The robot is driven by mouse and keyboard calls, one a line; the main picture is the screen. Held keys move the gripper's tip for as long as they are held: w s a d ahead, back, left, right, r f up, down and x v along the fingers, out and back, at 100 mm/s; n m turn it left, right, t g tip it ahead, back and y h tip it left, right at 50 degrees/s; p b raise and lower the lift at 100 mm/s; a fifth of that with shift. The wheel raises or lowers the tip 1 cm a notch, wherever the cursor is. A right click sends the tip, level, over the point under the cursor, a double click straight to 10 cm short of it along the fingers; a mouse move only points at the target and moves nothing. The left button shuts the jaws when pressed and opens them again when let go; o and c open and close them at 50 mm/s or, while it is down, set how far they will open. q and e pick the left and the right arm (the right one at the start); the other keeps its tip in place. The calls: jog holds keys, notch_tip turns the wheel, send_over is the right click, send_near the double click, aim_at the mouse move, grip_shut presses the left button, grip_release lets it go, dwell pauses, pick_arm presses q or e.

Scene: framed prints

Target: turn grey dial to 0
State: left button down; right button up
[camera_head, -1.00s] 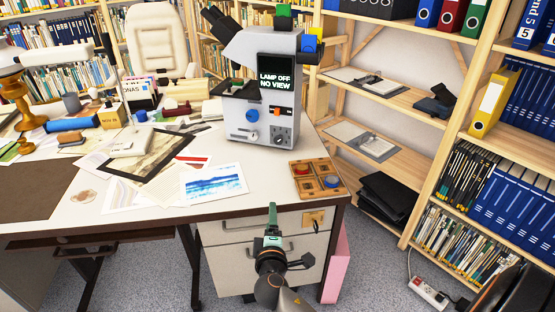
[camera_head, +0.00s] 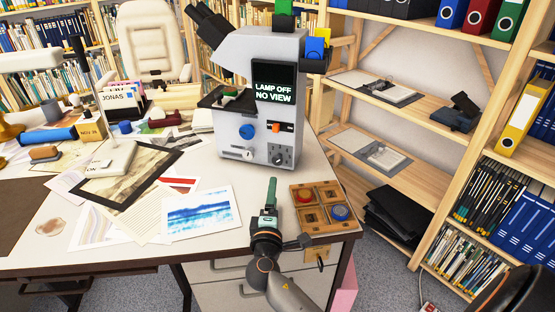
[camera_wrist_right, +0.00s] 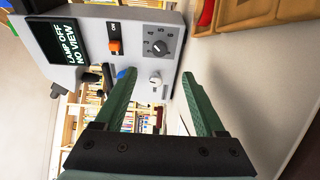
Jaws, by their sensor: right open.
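The grey dial (camera_head: 280,154) is a dark grey round knob with a ring of numbers, low on the front of the light grey microscope (camera_head: 262,50). In the right wrist view the dial (camera_wrist_right: 159,47) lies beyond the fingertips; its exact setting is too small to read surely. My right gripper (camera_head: 271,183) is open and empty, in front of and below the dial and apart from it. The right wrist view shows its two green fingers (camera_wrist_right: 158,74) spread apart. The microscope's screen (camera_head: 273,82) reads "LAMP OFF NO VIEW". My left gripper is out of view.
An orange switch (camera_head: 275,127), a blue knob (camera_head: 246,132) and a pale lever (camera_head: 236,153) sit near the dial. A wooden tray (camera_head: 318,225) with coloured discs stands right of my gripper. Papers, including a blue print (camera_head: 200,212), lie to the left.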

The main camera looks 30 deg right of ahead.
aim_at(277, 162)
jog(key=b+x, duration=0.1)
jog(key=x, duration=1.1)
jog(key=shift+w+d, duration=0.15)
jog(key=shift+d, duration=0.05)
grip_shut()
